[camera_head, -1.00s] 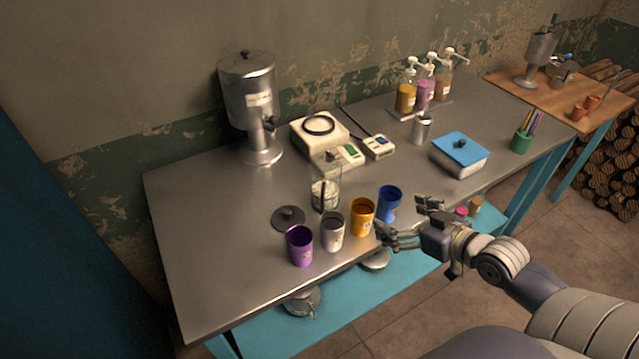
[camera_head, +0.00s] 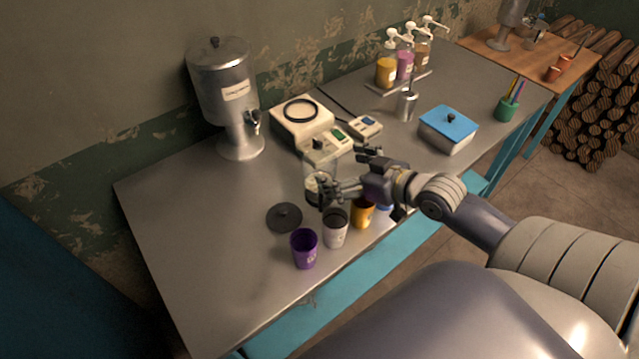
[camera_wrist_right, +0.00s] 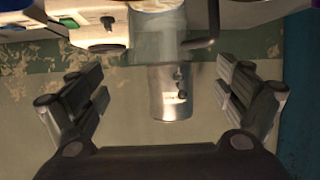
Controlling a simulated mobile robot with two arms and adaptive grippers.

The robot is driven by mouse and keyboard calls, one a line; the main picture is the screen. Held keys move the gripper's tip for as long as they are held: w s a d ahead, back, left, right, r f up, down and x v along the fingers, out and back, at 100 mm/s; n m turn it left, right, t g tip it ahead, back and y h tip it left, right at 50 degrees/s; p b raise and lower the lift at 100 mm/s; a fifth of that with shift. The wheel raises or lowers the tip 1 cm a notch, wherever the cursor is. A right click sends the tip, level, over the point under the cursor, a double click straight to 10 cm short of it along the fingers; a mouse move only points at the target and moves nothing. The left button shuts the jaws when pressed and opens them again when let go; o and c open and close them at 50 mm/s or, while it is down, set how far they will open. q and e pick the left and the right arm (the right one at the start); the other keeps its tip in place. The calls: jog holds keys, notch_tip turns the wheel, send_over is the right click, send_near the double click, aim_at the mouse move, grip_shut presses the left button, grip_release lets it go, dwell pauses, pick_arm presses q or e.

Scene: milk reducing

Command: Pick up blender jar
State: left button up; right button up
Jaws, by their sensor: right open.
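The blender jar (camera_head: 314,168) is a clear vessel with whitish contents low in it, upright on the metal table behind the cups. My right gripper (camera_head: 343,171) is open, just right of the jar, and partly covers it in the head view. One finger overlaps the jar's lower part; I cannot tell if they touch. In the right wrist view, the open fingers (camera_wrist_right: 160,92) show on both sides of a translucent shape that looks like the jar (camera_wrist_right: 158,45), with a dark handle beside it. My left gripper is not in view.
A dark round lid (camera_head: 284,217) lies left of the jar. Purple (camera_head: 304,250), grey (camera_head: 335,230) and orange (camera_head: 362,213) cups stand in front; a blue cup is mostly hidden. A scale-like device (camera_head: 301,118) and steel dispenser (camera_head: 224,90) stand behind. The table's left part is clear.

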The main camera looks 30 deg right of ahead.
aim_at(308, 159)
jog(key=x, duration=0.2)
jog(key=shift+w+a+p, duration=0.1)
jog(key=shift+w+p, duration=0.25)
jog(key=p+x, duration=0.1)
jog(key=x, duration=0.2)
jog(key=shift+w+f, duration=0.1)
jog(key=shift+f, duration=0.05)
jog(key=shift+w+a+f, duration=0.15)
jog(key=shift+w+f, duration=0.1)
jog(key=shift+w, duration=0.15)
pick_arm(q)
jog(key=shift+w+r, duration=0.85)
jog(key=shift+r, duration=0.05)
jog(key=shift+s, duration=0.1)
pick_arm(e)
jog(key=shift+s, duration=0.1)
jog(key=shift+c, duration=0.6)
jog(key=shift+f, duration=0.1)
jog(key=c, duration=1.7)
jog(key=shift+c, duration=0.2)
